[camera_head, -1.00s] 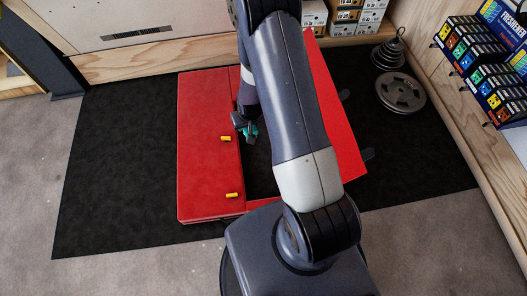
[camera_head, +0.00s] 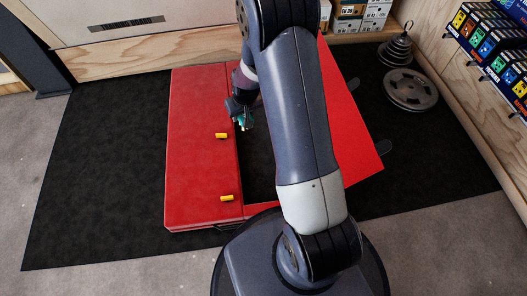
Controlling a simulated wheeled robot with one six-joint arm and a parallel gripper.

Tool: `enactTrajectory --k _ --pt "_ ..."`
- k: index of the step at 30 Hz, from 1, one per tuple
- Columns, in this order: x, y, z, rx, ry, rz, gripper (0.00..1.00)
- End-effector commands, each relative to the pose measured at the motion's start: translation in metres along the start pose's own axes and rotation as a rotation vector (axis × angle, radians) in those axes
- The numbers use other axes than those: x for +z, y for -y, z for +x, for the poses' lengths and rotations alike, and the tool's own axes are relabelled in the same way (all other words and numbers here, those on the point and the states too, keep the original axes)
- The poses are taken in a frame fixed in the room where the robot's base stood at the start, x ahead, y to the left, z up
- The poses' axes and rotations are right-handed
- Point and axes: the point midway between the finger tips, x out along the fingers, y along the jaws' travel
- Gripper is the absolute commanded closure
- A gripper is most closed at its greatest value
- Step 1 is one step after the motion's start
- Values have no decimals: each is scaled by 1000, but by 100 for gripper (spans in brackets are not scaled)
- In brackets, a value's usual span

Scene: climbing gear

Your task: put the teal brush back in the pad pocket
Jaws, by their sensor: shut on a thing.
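The red pad (camera_head: 200,170) lies on a black mat, with a dark opening (camera_head: 257,165) between its left part and its right part (camera_head: 345,130). My gripper (camera_head: 243,118) is at the left edge of that opening, near its upper end. It is shut on the teal brush (camera_head: 245,122), of which only a small teal part shows beside the jaws. My arm hides much of the opening and the pad's middle. I cannot tell whether the brush touches the pad or which part of the opening is the pocket.
Two yellow tabs (camera_head: 222,136) (camera_head: 227,198) sit on the pad's left part near the opening. Weight plates (camera_head: 410,90) stand at the right. Shoe boxes (camera_head: 360,15) and a shelf of small boxes (camera_head: 495,50) line the back and right. The black mat (camera_head: 95,150) is clear at left.

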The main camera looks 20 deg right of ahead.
Motion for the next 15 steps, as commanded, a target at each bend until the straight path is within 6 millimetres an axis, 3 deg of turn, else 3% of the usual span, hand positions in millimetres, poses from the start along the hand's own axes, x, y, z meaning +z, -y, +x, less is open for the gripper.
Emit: enactTrajectory --k 1,6,15 --pt "2 -2 16 -4 -1 -12 100" --pt "6 -11 45 -33 11 -100 100" --pt "20 -28 84 -100 24 -300 100"
